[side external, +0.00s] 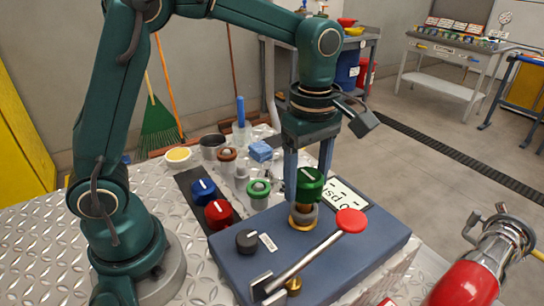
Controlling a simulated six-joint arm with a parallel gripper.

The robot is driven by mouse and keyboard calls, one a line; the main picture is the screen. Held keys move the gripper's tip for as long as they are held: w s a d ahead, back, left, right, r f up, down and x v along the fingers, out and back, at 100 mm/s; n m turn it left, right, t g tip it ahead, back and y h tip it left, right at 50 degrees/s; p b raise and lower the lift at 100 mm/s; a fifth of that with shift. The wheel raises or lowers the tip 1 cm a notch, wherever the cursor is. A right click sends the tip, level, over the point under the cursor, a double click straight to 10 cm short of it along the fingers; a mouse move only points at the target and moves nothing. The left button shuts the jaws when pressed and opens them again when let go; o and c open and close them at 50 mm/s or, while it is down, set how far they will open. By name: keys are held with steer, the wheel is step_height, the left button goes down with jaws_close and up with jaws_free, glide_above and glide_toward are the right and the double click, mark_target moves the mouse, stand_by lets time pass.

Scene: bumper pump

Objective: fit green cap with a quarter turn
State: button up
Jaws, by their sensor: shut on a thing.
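The green cap (311,187) has a white mark on its top. My gripper (307,178) points straight down with its two blue fingers on either side of the cap, shut on it.
A lever with a red knob (351,220) crosses the housing close in front of the collar. A black knob (247,240) is at left. A blue cap (203,190) and red cap (218,214) sit on a dark strip. A green-ringed fitting (258,192) stands behind.

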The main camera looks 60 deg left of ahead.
steer(key=shift+f, duration=1.6)
stand_by(2.3)
steer(key=m, duration=0.4)
steer(key=shift+m, duration=0.6)
steer(key=m, duration=0.3)
steer(key=shift+m, duration=1.1)
steer(key=shift+r, duration=0.1)
